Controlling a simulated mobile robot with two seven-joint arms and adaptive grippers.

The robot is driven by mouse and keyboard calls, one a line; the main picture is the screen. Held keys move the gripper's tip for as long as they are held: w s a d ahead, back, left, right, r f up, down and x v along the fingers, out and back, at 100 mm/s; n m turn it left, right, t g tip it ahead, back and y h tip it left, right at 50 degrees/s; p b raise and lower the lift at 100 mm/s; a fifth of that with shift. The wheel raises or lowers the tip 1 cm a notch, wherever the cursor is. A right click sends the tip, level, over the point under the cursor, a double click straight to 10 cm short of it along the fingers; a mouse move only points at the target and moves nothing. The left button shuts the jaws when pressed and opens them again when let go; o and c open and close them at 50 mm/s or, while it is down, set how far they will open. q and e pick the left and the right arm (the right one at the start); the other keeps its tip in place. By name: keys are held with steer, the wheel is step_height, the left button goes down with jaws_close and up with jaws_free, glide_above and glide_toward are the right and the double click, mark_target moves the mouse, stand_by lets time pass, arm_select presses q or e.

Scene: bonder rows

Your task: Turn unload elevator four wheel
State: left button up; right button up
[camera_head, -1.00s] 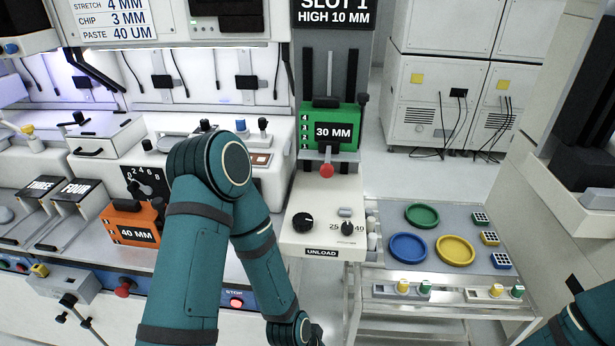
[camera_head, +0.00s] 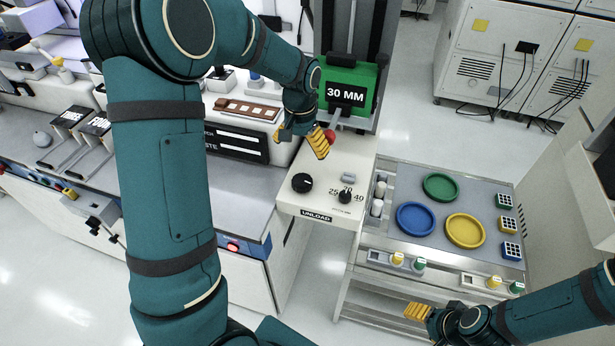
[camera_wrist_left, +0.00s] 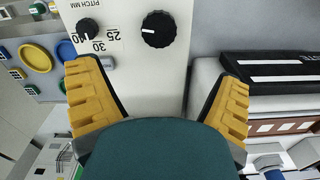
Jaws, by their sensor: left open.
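The unload elevator has a white top panel (camera_head: 325,165) labelled UNLOAD on its front edge. A large round black knob (camera_head: 302,183) with a white mark sits at its left. A smaller black pitch knob (camera_head: 345,195) stands at its right by the numbers 25, 30 and 40. My left gripper (camera_head: 300,140) is open and empty above the panel's back left, behind the large knob. In the left wrist view the large knob (camera_wrist_left: 158,29) and pitch knob (camera_wrist_left: 88,28) lie beyond the open fingers (camera_wrist_left: 158,80). My right gripper (camera_head: 420,312) is low at the right; its opening is unclear.
A green block (camera_head: 345,85) marked 30 MM and a red ball knob (camera_head: 329,136) stand behind the panel. A grey cart (camera_head: 390,235) with coloured rings is at the right. A bench (camera_head: 235,185) lies left. Floor is clear beyond the cart.

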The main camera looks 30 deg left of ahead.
mark_target(301, 181)
arm_select(q)
steer(key=f, duration=0.4)
steer(key=f+b, duration=0.1)
steer(key=f, duration=0.8)
steer(key=shift+s+f+b, duration=0.15)
steer(key=shift+s+b, duration=0.15)
steer(key=shift+s, duration=0.05)
arm_select(e)
steer(key=shift+s+f, duration=0.6)
steer(key=shift+f, duration=0.15)
arm_select(q)
steer(key=shift+d, duration=0.1)
steer(key=c, duration=1.2)
